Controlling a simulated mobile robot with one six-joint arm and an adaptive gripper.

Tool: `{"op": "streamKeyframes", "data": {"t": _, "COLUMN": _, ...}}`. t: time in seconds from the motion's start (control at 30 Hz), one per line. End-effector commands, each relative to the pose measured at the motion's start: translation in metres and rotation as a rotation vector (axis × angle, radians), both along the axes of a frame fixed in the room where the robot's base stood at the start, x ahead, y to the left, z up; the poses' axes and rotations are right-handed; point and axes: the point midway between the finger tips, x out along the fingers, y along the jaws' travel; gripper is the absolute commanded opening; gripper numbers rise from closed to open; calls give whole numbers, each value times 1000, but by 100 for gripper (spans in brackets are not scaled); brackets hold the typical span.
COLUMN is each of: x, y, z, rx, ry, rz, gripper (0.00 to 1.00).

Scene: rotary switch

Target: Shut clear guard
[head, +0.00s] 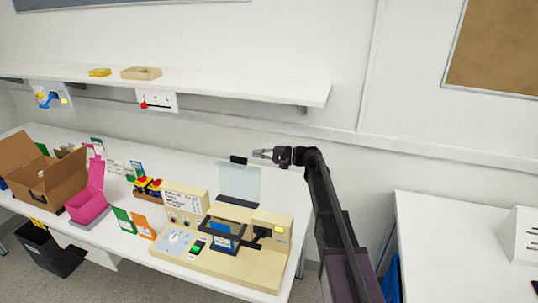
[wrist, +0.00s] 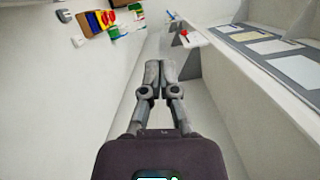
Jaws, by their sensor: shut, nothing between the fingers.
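The clear guard (head: 240,184) is a see-through panel with a dark grip at its top edge and a dark strip at its foot. It stands raised, close to upright, at the back of the beige switch panel (head: 250,266) on the table. My gripper (head: 256,154) is shut and empty, to the right of the guard's dark top grip and at about its height. Its tips point left and look close to the grip; I cannot tell if they touch. In the wrist view my gripper (wrist: 161,66) shows its fingers together. The guard cannot be made out there.
A pink box (head: 88,198) and a cardboard box (head: 45,180) stand left. A wall shelf (head: 250,88) runs above.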

Motion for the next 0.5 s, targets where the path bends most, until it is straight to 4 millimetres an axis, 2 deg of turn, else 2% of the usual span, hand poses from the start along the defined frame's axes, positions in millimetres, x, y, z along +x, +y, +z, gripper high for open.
{"op": "streamKeyframes", "data": {"t": 0.2, "x": 4, "y": 34, "z": 2, "rx": 0, "ry": 0, "rz": 1, "gripper": 0}}
{"op": "streamKeyframes", "data": {"t": 0.3, "x": -14, "y": 36, "z": 5, "rx": 0, "ry": 0, "rz": -1, "gripper": 0}}
{"op": "streamKeyframes", "data": {"t": 0.5, "x": -30, "y": 43, "z": 8, "rx": 0, "ry": 0, "rz": 0, "gripper": 0}}
